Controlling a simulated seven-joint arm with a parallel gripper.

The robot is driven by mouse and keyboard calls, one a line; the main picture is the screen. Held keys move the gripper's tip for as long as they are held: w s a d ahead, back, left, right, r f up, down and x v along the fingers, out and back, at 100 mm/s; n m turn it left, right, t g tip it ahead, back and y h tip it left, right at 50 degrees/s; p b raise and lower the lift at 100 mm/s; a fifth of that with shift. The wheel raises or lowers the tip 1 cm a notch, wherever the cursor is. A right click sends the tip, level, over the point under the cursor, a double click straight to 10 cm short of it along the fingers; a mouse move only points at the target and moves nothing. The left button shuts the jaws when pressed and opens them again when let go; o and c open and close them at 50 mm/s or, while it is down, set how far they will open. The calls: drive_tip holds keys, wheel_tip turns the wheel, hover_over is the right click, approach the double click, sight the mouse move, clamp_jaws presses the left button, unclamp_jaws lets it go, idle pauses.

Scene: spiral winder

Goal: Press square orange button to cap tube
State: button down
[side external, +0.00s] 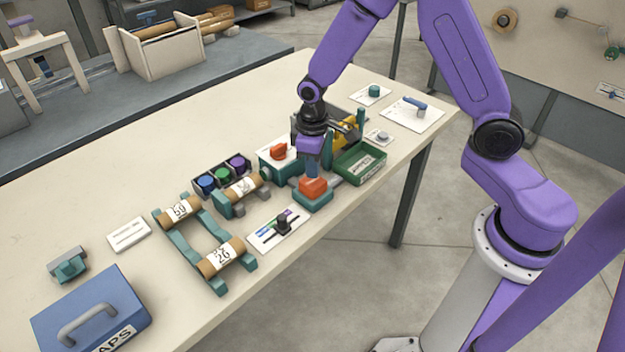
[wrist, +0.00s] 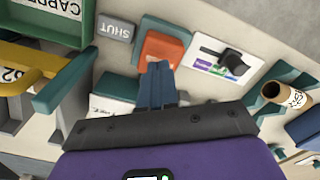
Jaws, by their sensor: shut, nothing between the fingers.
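The square orange button (side external: 313,187) sits on a teal base at the table's front edge. It also shows in the wrist view (wrist: 162,48), just beyond my fingertips. My gripper (side external: 312,172) points down over the button's back side, shut and empty. In the wrist view its blue fingers (wrist: 159,66) overlap the near edge of the button; I cannot tell if they touch it. A cardboard tube (side external: 243,188) with a white label lies in a teal holder left of the button. It seems to be the tube at the right in the wrist view (wrist: 270,91).
A second orange part (side external: 278,151) sits on a teal box behind the button. A green tray (side external: 361,163) stands to the right, a slider card (side external: 279,230) to the front left. A tube rack (side external: 180,245) and blue case (side external: 92,312) stand farther left. The back left table is clear.

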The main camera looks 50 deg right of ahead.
sight(313, 181)
drive_tip(key=shift+f, duration=1.9)
drive_tip(key=shift+r, duration=4)
drive_tip(key=shift+s+a+r, duration=0.1)
drive_tip(key=shift+s+r, duration=0.05)
drive_tip(key=shift+r, duration=0.05)
drive_tip(key=s+d+r+n, duration=0.1)
drive_tip(key=s+r+n, duration=0.2)
drive_tip(key=s, duration=1)
drive_tip(key=s+d+r+n, duration=0.1)
drive_tip(key=s+r+n, duration=0.2)
drive_tip(key=s, duration=1)
wheel_tip(313, 181, up, 4)
drive_tip(key=shift+s+d+f+n, duration=0.1)
drive_tip(key=shift+s+d+n, duration=0.1)
drive_tip(key=shift+n, duration=0.1)
